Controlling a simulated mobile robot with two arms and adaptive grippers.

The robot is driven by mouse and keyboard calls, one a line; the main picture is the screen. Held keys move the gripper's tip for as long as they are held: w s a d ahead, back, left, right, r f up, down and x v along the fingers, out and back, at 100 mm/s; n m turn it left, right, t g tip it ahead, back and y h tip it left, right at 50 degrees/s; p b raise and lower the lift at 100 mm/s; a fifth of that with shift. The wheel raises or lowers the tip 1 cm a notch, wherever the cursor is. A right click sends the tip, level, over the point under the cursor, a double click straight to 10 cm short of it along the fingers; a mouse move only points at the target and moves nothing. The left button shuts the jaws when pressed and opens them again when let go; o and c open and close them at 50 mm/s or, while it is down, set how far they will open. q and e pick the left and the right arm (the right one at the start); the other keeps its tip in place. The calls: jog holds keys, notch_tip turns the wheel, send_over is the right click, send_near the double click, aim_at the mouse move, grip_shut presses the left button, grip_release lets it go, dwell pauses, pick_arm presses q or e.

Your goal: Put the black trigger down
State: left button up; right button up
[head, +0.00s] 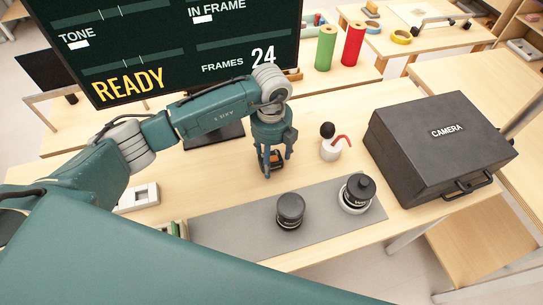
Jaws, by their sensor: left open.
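A small black object with an orange part (276,157), which looks like the black trigger, is on the wooden table between the fingertips of my left gripper (272,163). The gripper points down from above and is open around it. The fingers partly hide the object, and I cannot tell if they touch it. My right gripper is out of view.
A white cup (331,151) with a black ball and red bent piece stands right of the gripper. A grey mat (245,222) holds two black lenses (290,210). A black camera case (425,155) is at right. A large screen (150,45) stands behind.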

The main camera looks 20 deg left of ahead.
pick_arm(q)
jog(key=shift+r, duration=0.45)
notch_tip(320, 180, up, 11)
jog(key=b, duration=0.2)
jog(key=shift+r, duration=0.15)
